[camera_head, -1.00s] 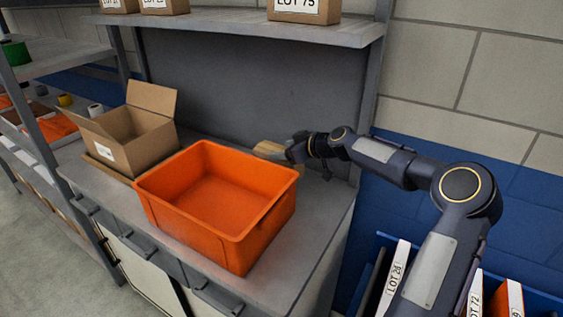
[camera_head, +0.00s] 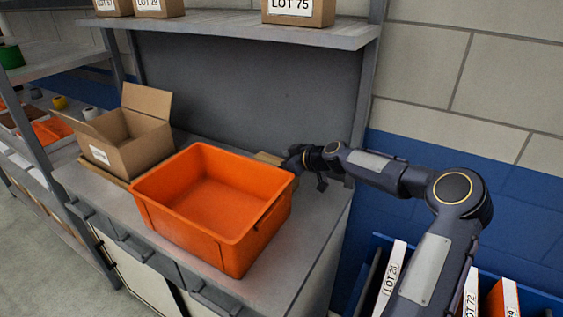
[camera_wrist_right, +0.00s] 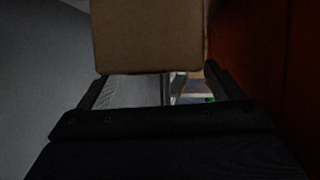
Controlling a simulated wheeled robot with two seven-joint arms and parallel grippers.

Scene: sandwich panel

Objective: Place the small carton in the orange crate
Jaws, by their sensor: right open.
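The orange crate (camera_head: 212,200) stands on the grey bench, open at the top and empty. A small brown carton (camera_head: 268,157) shows just behind the crate's back right corner, mostly hidden by the crate rim and my gripper. My right gripper (camera_head: 294,161) is at the carton's right side, behind the crate's corner. In the right wrist view, the carton (camera_wrist_right: 148,38) is a plain brown block in front of my open jaws (camera_wrist_right: 158,86). The frames do not show clearly whether the fingers touch it. My left gripper is not in view.
A larger open cardboard box (camera_head: 127,138) stands left of the crate. Boxes with lot labels (camera_head: 298,10) sit on the shelf above. A blue bin (camera_head: 372,262) with labelled folders is at the lower right. The crate's wall rises close to my right gripper's side.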

